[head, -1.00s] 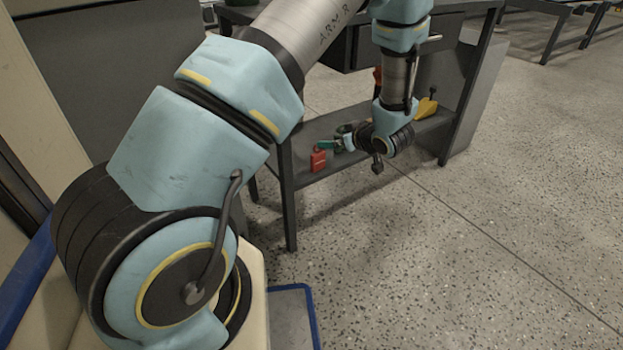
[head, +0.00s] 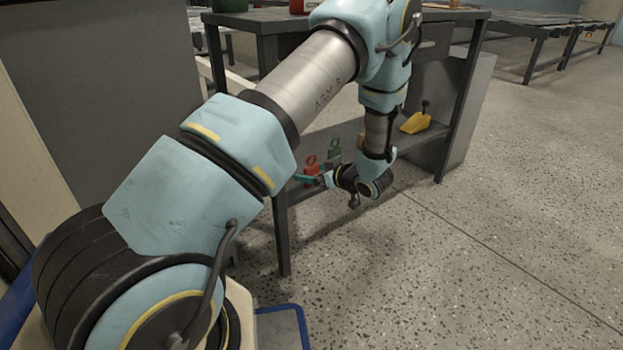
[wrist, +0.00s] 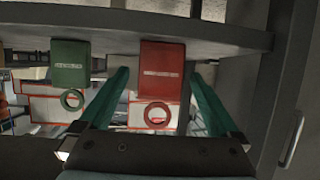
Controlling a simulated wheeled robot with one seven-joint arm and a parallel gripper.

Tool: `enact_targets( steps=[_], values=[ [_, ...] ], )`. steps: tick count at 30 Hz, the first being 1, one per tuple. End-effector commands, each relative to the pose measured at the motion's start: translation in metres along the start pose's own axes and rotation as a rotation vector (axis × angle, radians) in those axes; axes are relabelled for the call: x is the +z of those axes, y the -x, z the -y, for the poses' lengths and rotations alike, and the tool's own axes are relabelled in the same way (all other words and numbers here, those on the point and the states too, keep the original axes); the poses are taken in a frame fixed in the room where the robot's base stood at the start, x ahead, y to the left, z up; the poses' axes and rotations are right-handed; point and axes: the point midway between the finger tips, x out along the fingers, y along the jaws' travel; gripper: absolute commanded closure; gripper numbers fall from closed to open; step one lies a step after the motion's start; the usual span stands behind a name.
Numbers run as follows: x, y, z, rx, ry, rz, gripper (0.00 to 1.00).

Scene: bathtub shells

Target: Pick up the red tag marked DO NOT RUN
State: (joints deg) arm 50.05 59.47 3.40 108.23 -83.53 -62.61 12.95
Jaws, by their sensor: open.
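The red tag (head: 311,168) with a ring stands on the lower shelf of the dark bench. In the wrist view the red tag (wrist: 162,70) shows a pale text strip, too small to read, and a red ring. A green tag (head: 334,152) is beside it; the green tag (wrist: 70,66) is left of it in the wrist view. My gripper (head: 316,176) is at the shelf's front edge, close to the red tag. In the wrist view my gripper (wrist: 159,80) is open, its teal fingers on either side of the red tag. I cannot tell whether they touch it.
The lower shelf (head: 345,133) runs under the bench top, with bench legs at both ends. A yellow object (head: 416,121) with a dark handle sits farther right on the shelf. The speckled floor (head: 480,230) to the right is open.

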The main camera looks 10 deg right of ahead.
Motion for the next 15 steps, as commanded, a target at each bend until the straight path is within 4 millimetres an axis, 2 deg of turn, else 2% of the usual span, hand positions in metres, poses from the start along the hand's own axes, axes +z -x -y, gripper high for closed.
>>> enact_targets(
  steps=[1,6,14,15],
  values=[
    [0.004,-0.011,0.001,-0.003,0.003,0.0,0.03],
    [0.001,-0.034,0.001,-0.002,0.002,0.0,0.03],
    [-0.002,-0.036,0.0,0.0,0.001,0.0,0.03],
    [-0.002,-0.036,0.0,0.0,0.001,0.0,0.07]
  ],
)
